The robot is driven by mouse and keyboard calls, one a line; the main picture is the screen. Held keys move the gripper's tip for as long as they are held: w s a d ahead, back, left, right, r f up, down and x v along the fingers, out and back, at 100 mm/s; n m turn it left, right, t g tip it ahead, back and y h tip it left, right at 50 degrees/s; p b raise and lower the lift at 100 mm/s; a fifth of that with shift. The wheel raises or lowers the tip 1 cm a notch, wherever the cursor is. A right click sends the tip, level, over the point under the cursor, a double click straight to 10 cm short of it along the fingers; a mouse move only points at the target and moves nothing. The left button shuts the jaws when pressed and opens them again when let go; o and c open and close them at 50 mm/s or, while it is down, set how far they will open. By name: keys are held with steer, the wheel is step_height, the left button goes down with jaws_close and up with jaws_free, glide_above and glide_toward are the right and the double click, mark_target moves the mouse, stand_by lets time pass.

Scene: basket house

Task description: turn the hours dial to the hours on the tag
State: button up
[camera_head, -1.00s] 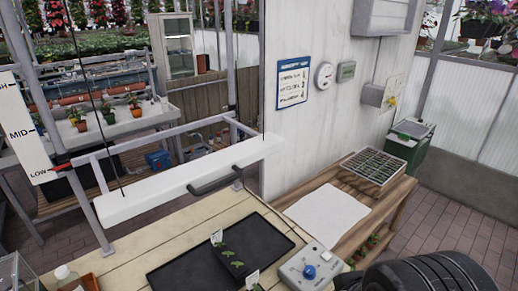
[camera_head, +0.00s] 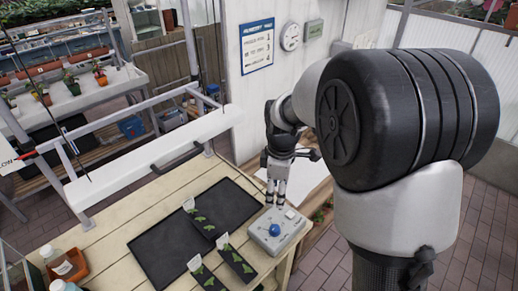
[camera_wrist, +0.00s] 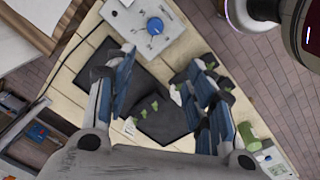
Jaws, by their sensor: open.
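The hours dial is a blue knob (camera_head: 274,230) on a light grey control box (camera_head: 292,228) at the right end of the wooden bench. The knob also shows at the top of the wrist view (camera_wrist: 156,25), beyond the fingers. My gripper (camera_head: 276,196) hangs just above and behind the box in the head view, apart from the knob. In the wrist view my gripper (camera_wrist: 165,95) has its fingers spread wide with nothing between them. White tags (camera_head: 194,265) stand by the small seedling trays; their writing is too small to read.
Black trays (camera_head: 165,250) with seedlings lie left of the box. A long white lamp bar (camera_head: 150,155) hangs over the bench's back edge. An orange tray (camera_head: 75,262) with bottles is at the left. A blue-headed notice (camera_head: 257,46) is on the wall.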

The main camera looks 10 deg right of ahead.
steer(key=n, duration=0.2)
glide_above(275, 228)
step_height(275, 228, down, 5)
steer(key=shift+g, duration=0.4)
step_height(275, 228, down, 17)
steer(key=b, duration=0.3)
steer(key=shift+f, duration=0.15)
steer(key=c, duration=1.1)
